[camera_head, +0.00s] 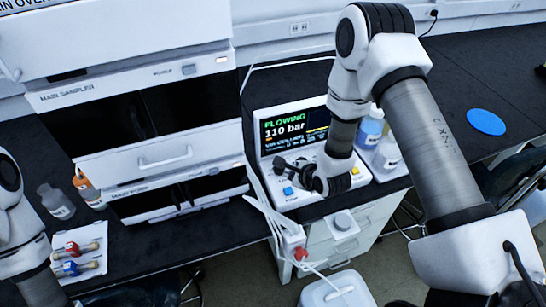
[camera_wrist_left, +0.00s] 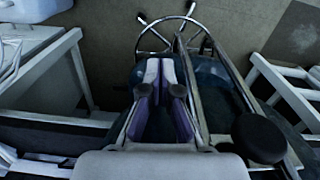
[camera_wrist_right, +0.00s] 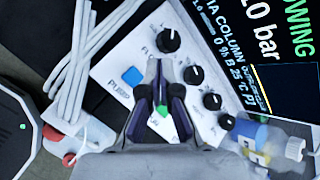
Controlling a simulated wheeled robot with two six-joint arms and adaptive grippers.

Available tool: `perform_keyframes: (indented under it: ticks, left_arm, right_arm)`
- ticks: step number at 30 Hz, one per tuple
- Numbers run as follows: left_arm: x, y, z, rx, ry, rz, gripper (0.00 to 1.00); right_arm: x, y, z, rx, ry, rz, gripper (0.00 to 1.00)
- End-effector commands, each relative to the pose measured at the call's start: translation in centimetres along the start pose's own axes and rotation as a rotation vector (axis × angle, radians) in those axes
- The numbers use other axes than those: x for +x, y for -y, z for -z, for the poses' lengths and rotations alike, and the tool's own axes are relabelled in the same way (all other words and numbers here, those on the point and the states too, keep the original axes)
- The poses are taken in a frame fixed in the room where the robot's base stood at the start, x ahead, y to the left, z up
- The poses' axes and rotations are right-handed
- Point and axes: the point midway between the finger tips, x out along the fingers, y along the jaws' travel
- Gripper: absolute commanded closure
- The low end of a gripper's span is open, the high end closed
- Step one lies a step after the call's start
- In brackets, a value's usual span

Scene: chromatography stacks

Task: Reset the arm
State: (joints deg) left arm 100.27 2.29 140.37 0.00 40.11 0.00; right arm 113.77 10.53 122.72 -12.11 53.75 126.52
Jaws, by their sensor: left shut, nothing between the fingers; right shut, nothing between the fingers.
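My right arm reaches in from the right in the head view. Its gripper (camera_head: 283,168) is over the control panel of the pump unit (camera_head: 279,142), close to the panel's knobs and blue button (camera_head: 288,191). In the right wrist view the right gripper (camera_wrist_right: 159,68) is shut and empty, with its fingers in front of a green button (camera_wrist_right: 163,110) and below a black knob (camera_wrist_right: 168,40). I cannot tell whether it touches the panel. My left gripper (camera_wrist_left: 160,68) is shut and empty in the left wrist view, pointing at the floor. Only my left arm's links show at the head view's left edge.
The screen (camera_head: 290,128) reads FLOWING and 110 bar. Bottles (camera_head: 386,152) stand right of the pump unit, and a stacked sampler (camera_head: 140,105) stands left. A white tray with vials (camera_head: 95,238) is at lower left. A blue disc (camera_head: 486,122) lies on clear bench.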

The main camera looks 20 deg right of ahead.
Motion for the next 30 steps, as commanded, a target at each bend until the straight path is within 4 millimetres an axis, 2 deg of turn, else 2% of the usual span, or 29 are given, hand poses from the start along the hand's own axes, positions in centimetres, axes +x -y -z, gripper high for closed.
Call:
perform_keyframes:
  ticks: [5,8,11,14,16,18,21,25,30]
  left_arm:
    - [0.1,0.0,0.0,0.0,0.0,0.0,1.0]
    - [0.7,0.0,0.0,0.0,0.0,0.0,1.0]
    - [1.7,0.0,0.0,0.0,0.0,0.0,1.0]
    - [2.5,0.0,0.0,0.0,0.0,0.0,1.0]
    - [3.0,0.0,0.0,0.0,0.0,0.0,1.0]
    - [3.3,0.0,0.0,0.0,0.0,0.0,1.0]
    - [3.6,0.0,0.0,0.0,0.0,0.0,1.0]
    - [3.8,0.0,0.0,0.0,0.0,0.0,1.0]
    - [3.7,0.0,0.0,0.0,0.0,0.0,1.0]
  right_arm:
    - [0.1,-0.1,0.1,0.0,-0.001,-0.002,1.0]
    - [0.8,-1.8,1.2,-0.005,-0.016,-0.025,1.0]
    - [1.2,-5.8,3.4,-0.015,-0.057,-0.09,1.0]
    - [0.3,-11.2,6.7,-0.1,-0.135,-0.199,1.0]
    - [-1.1,-14.8,9.0,-0.29,-0.18,-0.302,1.0]
    - [-2.6,-17.5,10.8,-0.496,-0.196,-0.4,1.0]
    - [-4.9,-20.4,12.9,-0.799,-0.18,-0.54,1.0]
    - [-7.8,-22.9,14.8,-1.205,-0.092,-0.717,1.0]
    - [-10.5,-24.1,16.0,-1.693,0.109,-0.879,1.0]
